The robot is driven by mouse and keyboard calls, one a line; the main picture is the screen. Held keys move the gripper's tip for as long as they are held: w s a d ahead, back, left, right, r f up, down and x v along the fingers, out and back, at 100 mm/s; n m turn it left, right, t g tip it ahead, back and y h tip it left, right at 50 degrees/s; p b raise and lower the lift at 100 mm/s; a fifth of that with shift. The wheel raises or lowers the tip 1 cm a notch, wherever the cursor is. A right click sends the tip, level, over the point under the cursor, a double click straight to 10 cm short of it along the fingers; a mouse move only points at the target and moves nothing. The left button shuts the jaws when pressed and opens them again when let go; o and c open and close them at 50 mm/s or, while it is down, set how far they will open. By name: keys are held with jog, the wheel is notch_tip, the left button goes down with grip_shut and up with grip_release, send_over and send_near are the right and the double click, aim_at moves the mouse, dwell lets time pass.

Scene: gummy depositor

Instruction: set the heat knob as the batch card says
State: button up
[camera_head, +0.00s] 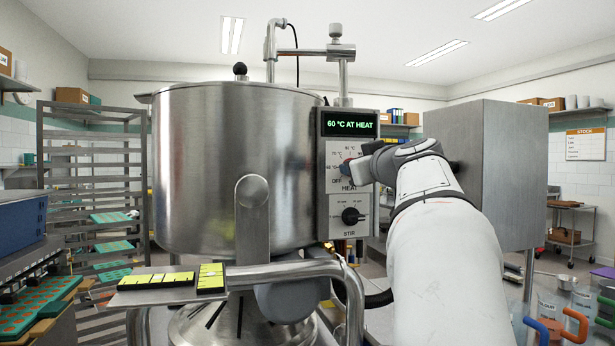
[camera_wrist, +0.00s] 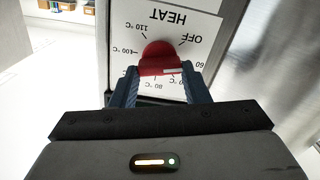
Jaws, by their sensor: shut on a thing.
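The red heat knob (camera_wrist: 160,58) sits on the white dial plate (camera_wrist: 128,36) of the control box. My gripper (camera_wrist: 160,80) is shut on the knob, one finger on each side. In the head view my gripper (camera_head: 361,169) covers most of the knob. The plate shows upside down in the wrist view, with OFF, 60, 80, 100 and 110 °C marks. A white line on the knob lies toward the 60 side; its exact mark is hard to tell. The display (camera_head: 350,124) reads "60 °C AT HEAT". I cannot make out a readable batch card.
The black STIR knob (camera_head: 352,216) is just below the heat dial. A large steel kettle (camera_head: 205,170) stands left of the control box. Two yellow-and-black pieces (camera_head: 211,278) lie on a small shelf in front. A grey cabinet (camera_head: 490,170) stands to the right, behind my arm.

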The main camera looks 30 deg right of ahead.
jog(key=shift+d+f+n+p, duration=0.15)
jog(key=shift+n+p, duration=1.5)
jog(key=shift+n, duration=3.9)
jog(key=shift+a+f+n+p, duration=0.2)
jog(key=shift+n+p, duration=1.5)
jog(key=shift+n, duration=3.8)
jog(key=shift+d+f+n+p, duration=0.2)
jog(key=shift+n+p, duration=1.45)
jog(key=shift+n, duration=3.9)
jog(key=shift+f+m, duration=0.15)
jog(key=shift+m, duration=0.15)
jog(key=o, duration=1)
jog(key=shift+s, duration=0.1)
